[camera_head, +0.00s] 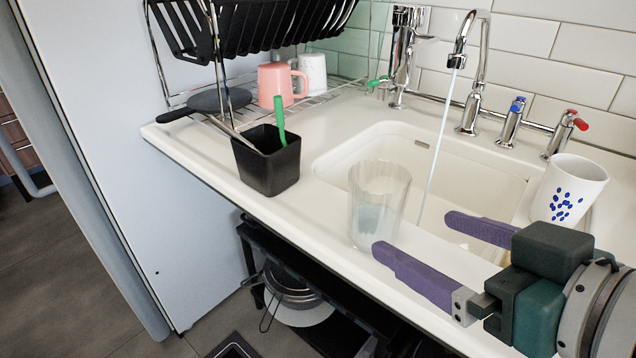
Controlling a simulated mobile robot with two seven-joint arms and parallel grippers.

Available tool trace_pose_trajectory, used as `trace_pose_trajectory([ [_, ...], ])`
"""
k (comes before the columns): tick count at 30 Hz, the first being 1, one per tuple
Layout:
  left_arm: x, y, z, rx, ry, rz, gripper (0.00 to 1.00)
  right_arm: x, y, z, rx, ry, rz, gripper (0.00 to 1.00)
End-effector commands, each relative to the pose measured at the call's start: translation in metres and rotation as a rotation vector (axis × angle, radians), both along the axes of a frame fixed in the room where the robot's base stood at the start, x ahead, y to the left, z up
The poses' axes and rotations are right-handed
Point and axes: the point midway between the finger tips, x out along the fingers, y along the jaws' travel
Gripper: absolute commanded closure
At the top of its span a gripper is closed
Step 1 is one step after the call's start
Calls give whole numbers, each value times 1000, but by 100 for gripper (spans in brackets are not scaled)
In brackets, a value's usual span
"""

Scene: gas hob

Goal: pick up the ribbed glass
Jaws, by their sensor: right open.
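The ribbed glass (378,205) is a clear tumbler standing upright on the counter, at the front edge of the sink. My right gripper (412,234) reaches in from the right with two purple fingers. The fingers are spread apart and hold nothing. The nearer fingertip lies close to the glass's lower right side in the picture; I cannot tell whether it touches. The farther finger is over the sink side, right of the glass. My left gripper is not in view.
A black square cup (267,165) with a green-handled tool stands left of the glass. A white cup with blue spots (567,192) is at the right behind my gripper. Water runs from the tap (461,45) into the sink (465,170). A pink mug (280,84) stands under the dish rack.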

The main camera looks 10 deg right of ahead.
Motion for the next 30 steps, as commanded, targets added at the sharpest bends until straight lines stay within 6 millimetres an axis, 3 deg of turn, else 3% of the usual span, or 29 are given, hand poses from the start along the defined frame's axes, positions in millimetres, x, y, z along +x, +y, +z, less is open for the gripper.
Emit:
trace_pose_trajectory([
  [6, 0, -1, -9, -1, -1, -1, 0, 29, 8, -12, 3, -3, -2, 0],
  [11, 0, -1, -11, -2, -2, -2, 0, 41, 12, -16, 2, -1, -1, 0],
  [21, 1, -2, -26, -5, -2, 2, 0, 82, 26, -32, 3, 0, -1, 0],
  [30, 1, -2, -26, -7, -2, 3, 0, 85, 26, -32, 0, 0, -1, 2],
])
